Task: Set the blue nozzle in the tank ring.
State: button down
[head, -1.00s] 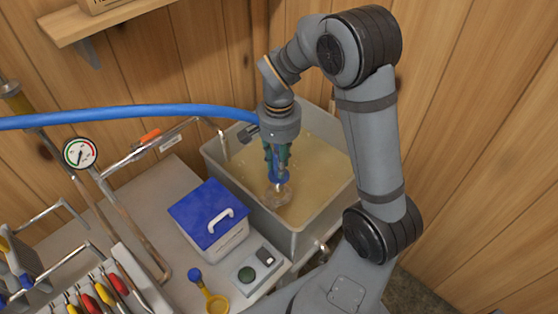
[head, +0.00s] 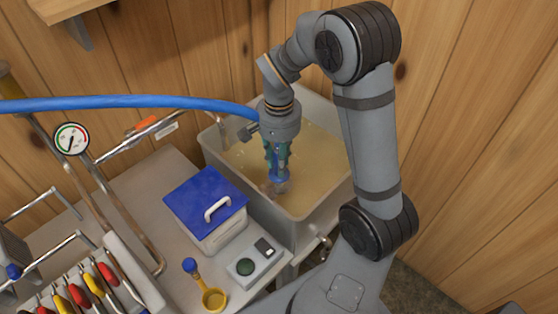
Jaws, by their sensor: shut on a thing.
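My gripper (head: 278,165) points down over the grey tank (head: 296,235) with amber liquid (head: 310,165). It is shut on the blue nozzle (head: 279,173), which hangs upright between the greenish fingers. A pale, clear patch shows at the nozzle's lower end, over the liquid near the tank's front-left wall. I cannot tell if the nozzle touches the liquid. I cannot make out the tank ring; the gripper and nozzle may hide it.
A thick blue hose (head: 130,102) runs from the left to the gripper. Left of the tank stand a blue-lidded box (head: 206,205), a small grey device (head: 253,262) and a yellow scoop (head: 213,298). Pipes with a gauge (head: 71,138) and a tool rack (head: 135,275) are further left.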

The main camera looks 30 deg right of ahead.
jog(key=shift+f, duration=0.1)
jog(key=shift+f+b, duration=1.5)
jog(key=shift+b, duration=0.2)
jog(key=shift+r, duration=0.1)
jog(key=c, duration=1.4)
grip_release()
jog(key=shift+o, duration=0.9)
jog(key=o, duration=0.5)
